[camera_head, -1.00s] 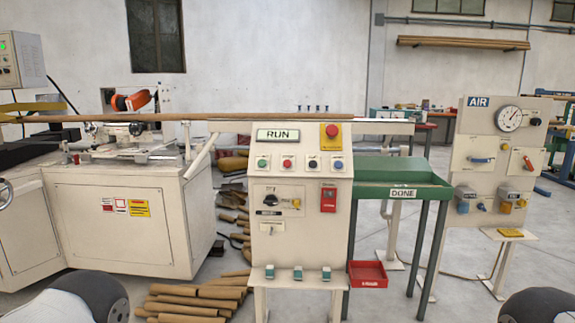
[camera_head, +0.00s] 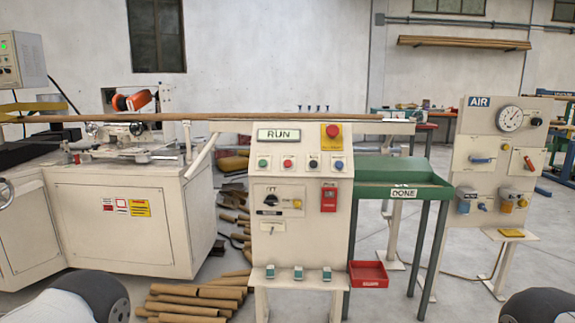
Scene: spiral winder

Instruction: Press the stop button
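The control panel (camera_head: 270,215) is a beige cabinet in the middle of the head view, with a lit sign reading RUN (camera_head: 279,135). Below the sign is a row of buttons: green (camera_head: 263,163), red (camera_head: 288,163), dark (camera_head: 313,163) and blue (camera_head: 338,164). Their small labels are too small to read. A larger red mushroom button (camera_head: 332,131) sits on a yellow plate at the panel's upper right. Neither gripper shows; only rounded parts of my arms show at the bottom left and bottom right corners, well apart from the panel.
A long brown tube (camera_head: 250,117) lies across the winder (camera_head: 120,220) and above the panel. A green DONE table (camera_head: 410,178) stands right of the panel, a red tray (camera_head: 368,274) low beside it. The AIR stand (camera_head: 480,180) is farther right. Cardboard tubes (camera_head: 195,300) lie on the floor.

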